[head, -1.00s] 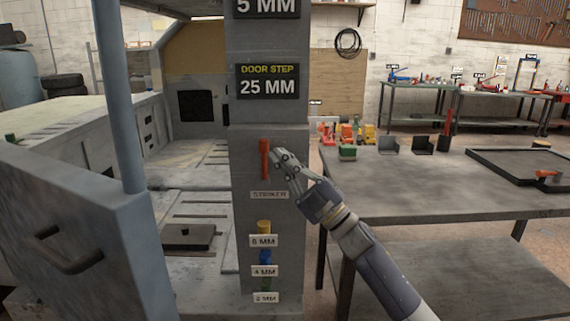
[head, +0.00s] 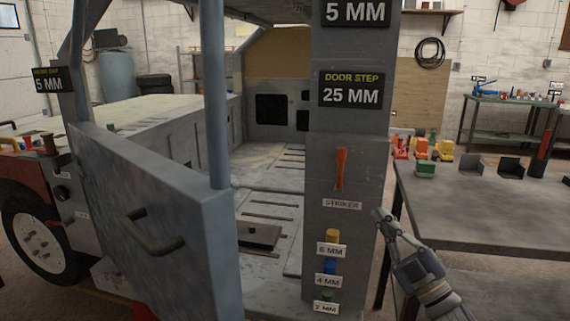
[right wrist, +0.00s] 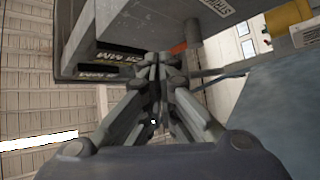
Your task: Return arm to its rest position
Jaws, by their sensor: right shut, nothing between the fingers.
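My right gripper (head: 381,216) is in the head view, right of the grey pillar (head: 345,130) and a little below the height of its "STRIKER" label (head: 342,204). The fingers are shut and empty; they also show together in the right wrist view (right wrist: 158,62). An orange-red striker (head: 341,168) stands upright on the pillar, apart from the gripper. My left gripper is not in either view.
A grey workbench (head: 480,215) stands close behind and right of my right arm. A grey door (head: 165,215) with a dark handle (head: 152,235) stands open at the left. Yellow, blue and green pegs with size labels sit low on the pillar.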

